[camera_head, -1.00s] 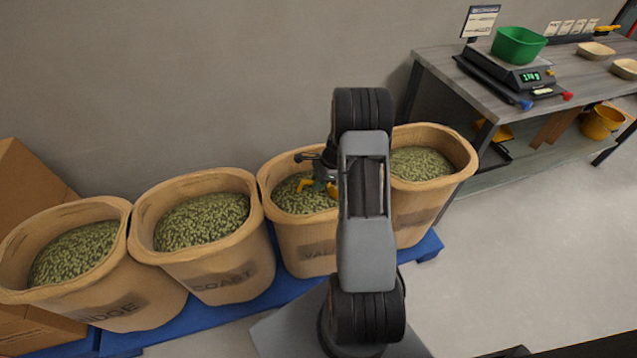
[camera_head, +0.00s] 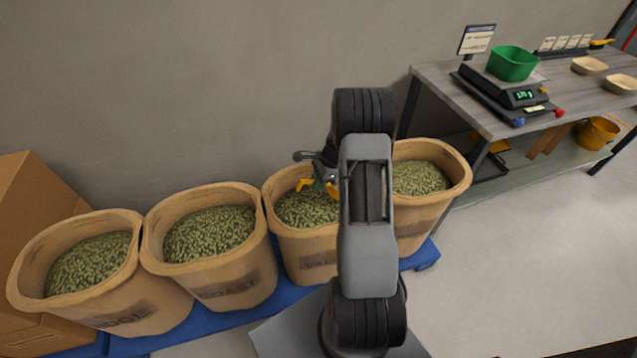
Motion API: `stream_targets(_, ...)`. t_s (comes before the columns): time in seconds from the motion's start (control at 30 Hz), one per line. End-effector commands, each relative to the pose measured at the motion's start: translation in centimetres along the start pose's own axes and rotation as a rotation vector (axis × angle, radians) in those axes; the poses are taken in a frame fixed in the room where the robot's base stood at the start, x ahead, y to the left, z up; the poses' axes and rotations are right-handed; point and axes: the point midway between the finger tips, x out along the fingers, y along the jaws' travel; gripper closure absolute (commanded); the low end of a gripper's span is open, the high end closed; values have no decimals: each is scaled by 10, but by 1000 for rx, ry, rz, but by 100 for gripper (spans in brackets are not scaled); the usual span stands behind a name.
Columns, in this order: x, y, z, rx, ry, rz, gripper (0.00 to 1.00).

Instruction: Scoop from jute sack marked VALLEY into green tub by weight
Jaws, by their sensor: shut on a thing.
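The jute sack marked VALLEY (camera_head: 312,252) stands third from the left, full of green beans (camera_head: 305,208); my arm hides part of its lettering. My gripper (camera_head: 328,182) is over this sack, mostly hidden by my arm. It is shut on a yellow scoop (camera_head: 304,185), whose visible part is above the beans near the sack's back rim. What the scoop holds is not visible. The green tub (camera_head: 513,63) sits on a black scale (camera_head: 506,92) with a lit green display, on the bench at the right.
Other bean-filled sacks (camera_head: 235,283) stand either side on a blue pallet (camera_head: 420,258). The grey bench (camera_head: 455,98) holds pale bowls (camera_head: 589,66) and a sign (camera_head: 477,38). A yellow bucket (camera_head: 597,133) is on its lower shelf. The right floor is clear.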

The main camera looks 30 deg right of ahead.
Motion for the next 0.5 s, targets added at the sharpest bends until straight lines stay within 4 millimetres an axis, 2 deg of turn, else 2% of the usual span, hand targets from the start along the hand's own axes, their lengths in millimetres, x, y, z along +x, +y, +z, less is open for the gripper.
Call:
stream_targets(0.1, -13, 0, 6, -1, 0, -1, 100)
stream_targets(0.5, -38, 0, 26, -4, 30, 3, 100)
